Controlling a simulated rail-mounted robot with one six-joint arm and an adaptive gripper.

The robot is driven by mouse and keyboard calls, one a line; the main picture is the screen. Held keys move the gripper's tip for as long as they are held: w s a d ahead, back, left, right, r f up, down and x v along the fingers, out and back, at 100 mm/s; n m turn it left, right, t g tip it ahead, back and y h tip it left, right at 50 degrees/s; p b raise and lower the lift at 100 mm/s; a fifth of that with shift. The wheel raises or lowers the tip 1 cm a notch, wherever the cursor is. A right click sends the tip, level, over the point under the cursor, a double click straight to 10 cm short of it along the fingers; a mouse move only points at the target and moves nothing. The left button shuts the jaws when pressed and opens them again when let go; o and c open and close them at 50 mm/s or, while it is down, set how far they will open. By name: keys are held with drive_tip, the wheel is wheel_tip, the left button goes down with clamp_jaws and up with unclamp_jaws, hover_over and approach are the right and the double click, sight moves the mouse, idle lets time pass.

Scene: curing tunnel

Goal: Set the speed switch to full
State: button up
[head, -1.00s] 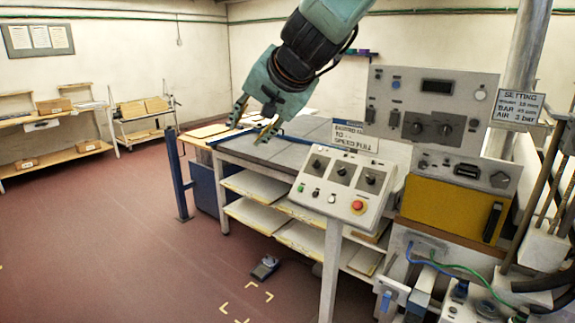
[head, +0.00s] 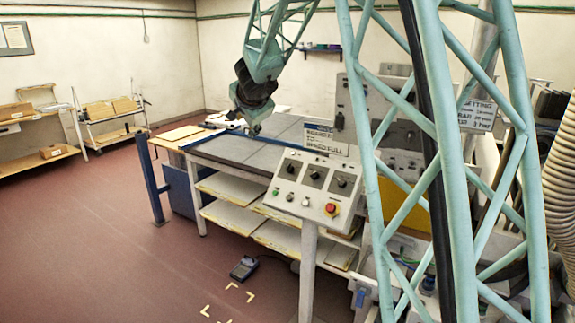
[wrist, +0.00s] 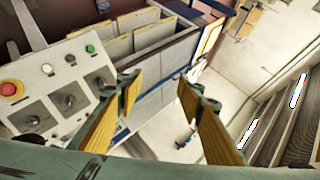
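A sloped grey control panel (head: 316,188) stands on a post at the front of the bench. It bears three dark rotary knobs (head: 317,174) in a row, small buttons and a red stop button (head: 331,209). Which knob is the speed switch I cannot tell; the labels are too small. A sign (head: 322,139) behind the panel includes the words "SPEED FULL". My gripper (head: 255,128) is above the bench, left of and beyond the panel, apart from it. In the wrist view my gripper (wrist: 160,92) is open and empty, with the panel knobs (wrist: 70,101) to its left.
The bench (head: 240,150) has a grey top with shelves below. A foot pedal (head: 244,268) lies on the floor. Open floor is at left.

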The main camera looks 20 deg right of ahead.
drive_tip(key=w+d+f+m+g+h+p, duration=0.2)
drive_tip(key=w+d+f+m+h+p, duration=0.15)
drive_tip(key=w+d+f, duration=0.45)
drive_tip(key=m+g+p, duration=0.2)
drive_tip(key=m+g, duration=0.1)
drive_tip(key=m, duration=0.1)
approach(288, 167)
drive_tip(key=shift+s+a+r+h, duration=0.45)
drive_tip(key=shift+s+a+r, duration=0.5)
drive_tip(key=shift+a+r, duration=0.3)
drive_tip(key=shift+f, duration=0.25)
drive_tip(key=shift+w+x, duration=0.1)
drive_tip(key=shift+x, duration=3.25)
drive_tip(key=shift+w+x, duration=0.15)
drive_tip(key=shift+x, duration=3.2)
drive_tip(key=shift+r, duration=0.1)
drive_tip(key=shift+c, duration=0.2)
drive_tip(key=c, duration=0.8)
